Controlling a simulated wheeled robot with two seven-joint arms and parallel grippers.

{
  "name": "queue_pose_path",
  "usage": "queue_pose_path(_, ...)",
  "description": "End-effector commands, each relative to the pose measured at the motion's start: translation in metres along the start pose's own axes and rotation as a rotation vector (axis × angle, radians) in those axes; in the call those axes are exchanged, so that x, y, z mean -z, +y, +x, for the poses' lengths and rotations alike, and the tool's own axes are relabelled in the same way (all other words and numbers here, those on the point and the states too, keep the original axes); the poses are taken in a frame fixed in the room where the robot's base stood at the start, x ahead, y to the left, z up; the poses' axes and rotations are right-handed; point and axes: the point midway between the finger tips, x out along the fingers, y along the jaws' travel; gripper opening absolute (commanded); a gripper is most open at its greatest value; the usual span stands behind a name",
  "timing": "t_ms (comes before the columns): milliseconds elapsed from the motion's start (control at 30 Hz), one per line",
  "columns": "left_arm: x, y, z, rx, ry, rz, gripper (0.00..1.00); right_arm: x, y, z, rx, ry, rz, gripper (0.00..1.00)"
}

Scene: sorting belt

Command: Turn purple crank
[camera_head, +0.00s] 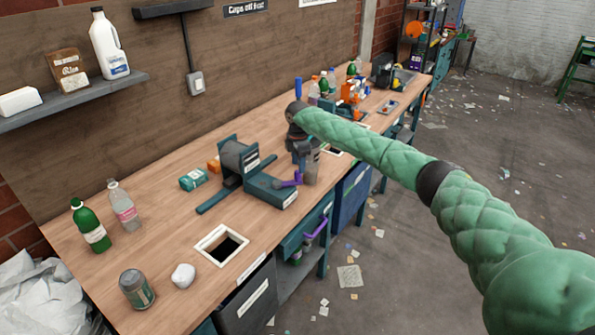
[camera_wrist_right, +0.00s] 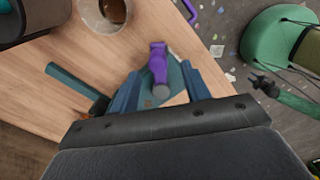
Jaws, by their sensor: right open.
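The purple crank (camera_head: 291,181) is on the front of a teal and grey bench machine (camera_head: 270,190) in the middle of the workbench. My right gripper (camera_head: 301,160) is above and beside the crank, pointing down. In the right wrist view, the purple crank handle (camera_wrist_right: 157,62) shows between the two blue fingers of my open right gripper (camera_wrist_right: 160,78). Whether either finger touches the handle I cannot tell. The crank's joint with the machine is partly hidden by the gripper. My left gripper is not in view.
A grey can (camera_head: 312,168) stands close to the right gripper. A white-framed hole (camera_head: 222,244), a green bottle (camera_head: 90,226), a clear bottle (camera_head: 123,205) and a dark jar (camera_head: 137,289) are at the near left. A drawer with a purple handle (camera_head: 316,231) is below the bench edge.

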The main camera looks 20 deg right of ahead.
Motion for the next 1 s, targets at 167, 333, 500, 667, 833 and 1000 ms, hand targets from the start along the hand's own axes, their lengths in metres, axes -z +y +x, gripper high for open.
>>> queue_pose_path(167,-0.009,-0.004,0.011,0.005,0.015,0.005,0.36,0.001,-0.001,0.023,0.003,0.0,0.001,0.47)
queue_pose_path(333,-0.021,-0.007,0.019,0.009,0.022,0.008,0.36,0.0,0.0,0.041,0.002,0.0,0.002,0.47)
queue_pose_path(500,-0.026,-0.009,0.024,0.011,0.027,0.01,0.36,0.0,0.0,0.05,0.001,0.0,0.001,0.47)
queue_pose_path(667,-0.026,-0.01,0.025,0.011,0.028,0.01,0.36,0.0,-0.001,0.053,0.001,0.0,0.001,0.47)
queue_pose_path(833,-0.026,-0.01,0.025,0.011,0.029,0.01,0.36,0.0,0.0,0.052,0.001,0.0,0.001,0.41)
queue_pose_path(1000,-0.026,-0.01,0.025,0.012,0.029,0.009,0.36,0.0,0.0,0.052,0.001,0.0,0.001,0.08)
